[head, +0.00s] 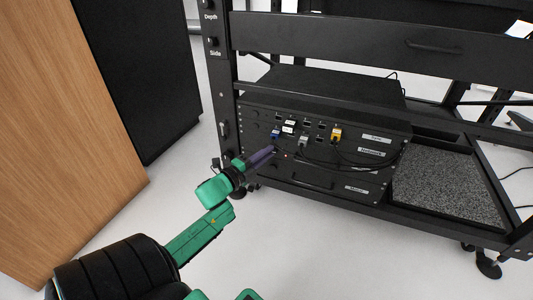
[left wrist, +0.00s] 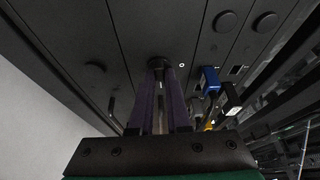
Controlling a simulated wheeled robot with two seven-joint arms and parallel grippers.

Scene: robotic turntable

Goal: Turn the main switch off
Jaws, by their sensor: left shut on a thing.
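The black control panel (head: 300,130) is low in the dark metal rack. My left gripper (head: 270,151) reaches to its left part with purple-grey fingers. In the left wrist view, the fingertips (left wrist: 158,74) are shut on a round black knob, the main switch (left wrist: 158,62), on the panel face. The fingers cover part of the knob, so its turn position is hard to tell. In the head view the knob is mostly hidden behind the fingertips. My right gripper is not in view.
A blue plug (left wrist: 210,80) and a black-and-white plug (left wrist: 232,98) are right of the knob. A yellow plug (head: 336,134) and cables hang further right. A wooden panel (head: 70,120) stands at the left. The floor (head: 300,245) before the rack is clear.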

